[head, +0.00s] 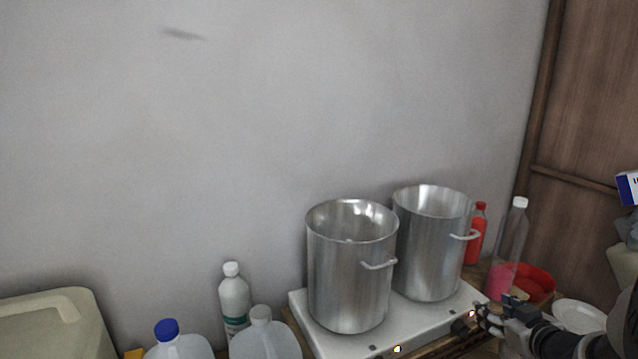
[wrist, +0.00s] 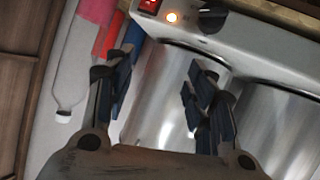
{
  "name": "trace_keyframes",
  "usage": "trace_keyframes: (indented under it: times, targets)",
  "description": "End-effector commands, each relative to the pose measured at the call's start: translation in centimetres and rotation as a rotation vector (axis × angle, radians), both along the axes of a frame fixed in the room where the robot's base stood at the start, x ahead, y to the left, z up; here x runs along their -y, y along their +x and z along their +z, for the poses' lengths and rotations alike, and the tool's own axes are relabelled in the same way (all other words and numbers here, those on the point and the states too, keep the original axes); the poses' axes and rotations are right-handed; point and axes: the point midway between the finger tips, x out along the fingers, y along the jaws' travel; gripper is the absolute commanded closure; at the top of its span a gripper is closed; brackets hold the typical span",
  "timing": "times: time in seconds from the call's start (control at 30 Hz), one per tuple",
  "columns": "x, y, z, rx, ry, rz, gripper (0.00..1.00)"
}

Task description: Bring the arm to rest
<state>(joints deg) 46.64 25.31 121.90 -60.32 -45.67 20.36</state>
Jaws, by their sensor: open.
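My gripper (head: 489,314) is at the lower right of the head view, in front of the right end of the white hot plate (head: 312,329). In the wrist view my gripper (wrist: 157,85) is open, its two dark fingers apart with nothing held between them. Behind the gap shows the metal side of a pot (wrist: 170,98). My arm reaches in from the right edge of the head view, and part of it is cut off there.
Two tall metal pots, left (head: 350,280) and right (head: 428,250), stand on the hot plate. A clear bottle with pink liquid (head: 508,250), a red bottle (head: 477,235), a red bowl (head: 538,280) and a white plate (head: 579,317) are close to my gripper. Jugs stand at left.

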Motion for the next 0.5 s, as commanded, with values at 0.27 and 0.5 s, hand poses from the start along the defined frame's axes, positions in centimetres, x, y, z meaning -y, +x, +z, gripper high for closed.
trace_keyframes:
  times: [0.27, 0.5]
  targets:
    - [-5.5, -1.5, 8.2, -0.135, -0.130, -0.186, 0.50]
    - [-12.9, -7.8, 11.4, -0.277, -0.085, -0.271, 0.50]
